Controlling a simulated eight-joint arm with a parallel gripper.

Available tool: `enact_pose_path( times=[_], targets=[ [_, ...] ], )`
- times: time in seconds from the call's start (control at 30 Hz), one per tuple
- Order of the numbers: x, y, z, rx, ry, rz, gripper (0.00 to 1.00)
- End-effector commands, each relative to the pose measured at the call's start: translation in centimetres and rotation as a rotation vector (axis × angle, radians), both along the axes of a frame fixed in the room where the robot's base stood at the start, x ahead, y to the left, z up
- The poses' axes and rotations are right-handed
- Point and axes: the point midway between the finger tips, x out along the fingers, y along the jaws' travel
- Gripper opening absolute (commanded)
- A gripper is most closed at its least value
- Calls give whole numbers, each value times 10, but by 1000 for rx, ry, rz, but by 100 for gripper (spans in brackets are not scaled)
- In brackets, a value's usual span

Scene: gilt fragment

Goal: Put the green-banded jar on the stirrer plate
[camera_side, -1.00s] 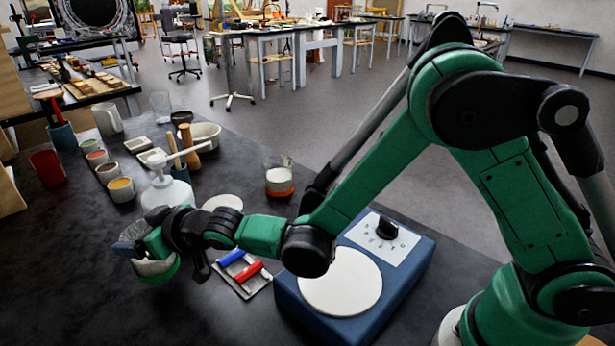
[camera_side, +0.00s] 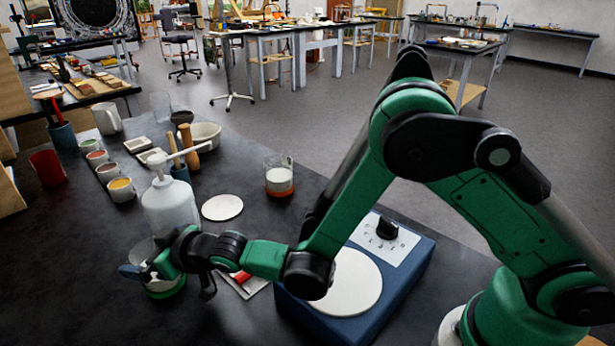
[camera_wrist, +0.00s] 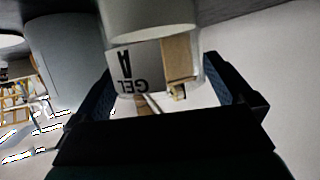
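The green-banded jar (camera_side: 164,289) is clear glass with a green band low down, at the left front of the dark bench in the side view. My gripper (camera_side: 148,268) has its fingers on either side of it and appears shut on it. In the wrist view the jar (camera_wrist: 135,75) sits between my fingers (camera_wrist: 165,95), with a "GEL A" label. I cannot tell whether its base touches the bench. The stirrer plate (camera_side: 360,280) is a blue box with a round white top and a black knob, right of the jar. My forearm hides part of it; the visible top is bare.
A white pump bottle (camera_side: 170,205) stands close behind my gripper. An orange-banded jar (camera_side: 279,178) and a white disc (camera_side: 222,207) are farther back. A tray with a red bar (camera_side: 240,278) lies between jar and stirrer, partly hidden. Several cups line the left.

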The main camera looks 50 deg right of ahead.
Motion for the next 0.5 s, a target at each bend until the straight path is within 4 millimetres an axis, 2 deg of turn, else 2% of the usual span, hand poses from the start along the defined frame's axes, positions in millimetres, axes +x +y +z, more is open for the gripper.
enact_pose_path(
  times=[0.17, 0.5],
  targets=[
    [-4, -1, 5, 0, 0, 0, 100],
    [-51, -21, 26, 0, 0, 1, 100]
  ],
)
